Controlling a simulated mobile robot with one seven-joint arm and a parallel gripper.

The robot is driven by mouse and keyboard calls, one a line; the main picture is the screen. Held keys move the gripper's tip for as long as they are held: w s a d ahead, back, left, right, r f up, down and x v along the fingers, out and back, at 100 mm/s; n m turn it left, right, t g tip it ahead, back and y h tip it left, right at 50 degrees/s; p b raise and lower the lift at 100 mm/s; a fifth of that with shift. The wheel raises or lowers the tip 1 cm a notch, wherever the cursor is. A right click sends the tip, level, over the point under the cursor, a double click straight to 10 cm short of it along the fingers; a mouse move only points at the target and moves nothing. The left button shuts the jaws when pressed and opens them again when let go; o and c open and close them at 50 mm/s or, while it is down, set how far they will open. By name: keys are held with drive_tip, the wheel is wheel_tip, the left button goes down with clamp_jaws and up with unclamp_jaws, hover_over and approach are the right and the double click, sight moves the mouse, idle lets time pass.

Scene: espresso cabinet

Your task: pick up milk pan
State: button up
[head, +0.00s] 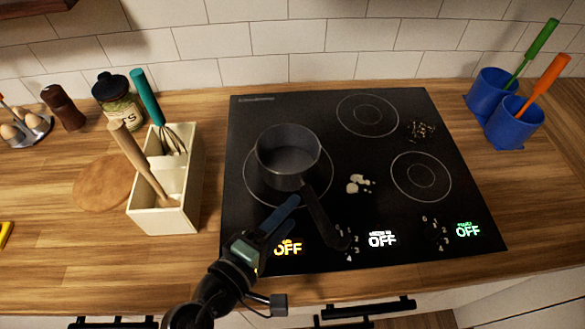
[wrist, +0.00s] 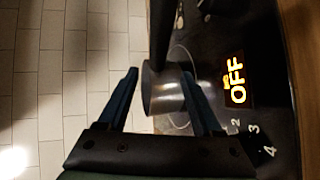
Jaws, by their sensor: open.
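The milk pan (head: 287,157) is a small dark pan, upright on the front left burner of the black cooktop. Its dark handle points toward the front right, and the pan looks empty. My gripper (head: 291,203) is open in front of the pan, left of the handle. In the wrist view, my gripper (wrist: 160,72) has its two blue fingers apart. The pan (wrist: 160,100) shows between and beyond them, with its dark handle (wrist: 163,30) running up out of the picture. I cannot tell whether a finger touches the pan.
The cooktop (head: 335,123) has white spills (head: 359,184) right of the pan and brown crumbs (head: 420,131) farther back. A cream utensil box (head: 180,209) with a whisk and a wooden tool stands left. Blue holders (head: 515,125) with brushes stand at the right. A tiled wall closes the back.

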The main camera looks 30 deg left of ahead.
sight(302, 187)
drive_tip(key=x, duration=0.4)
drive_tip(key=shift+w, duration=0.15)
drive_tip(key=shift+p+x, duration=0.95)
drive_tip(key=shift+x, duration=1.95)
drive_tip(key=shift+d+r, duration=0.15)
clamp_jaws()
drive_tip(key=shift+w+r, duration=0.1)
drive_tip(key=shift+r, duration=0.1)
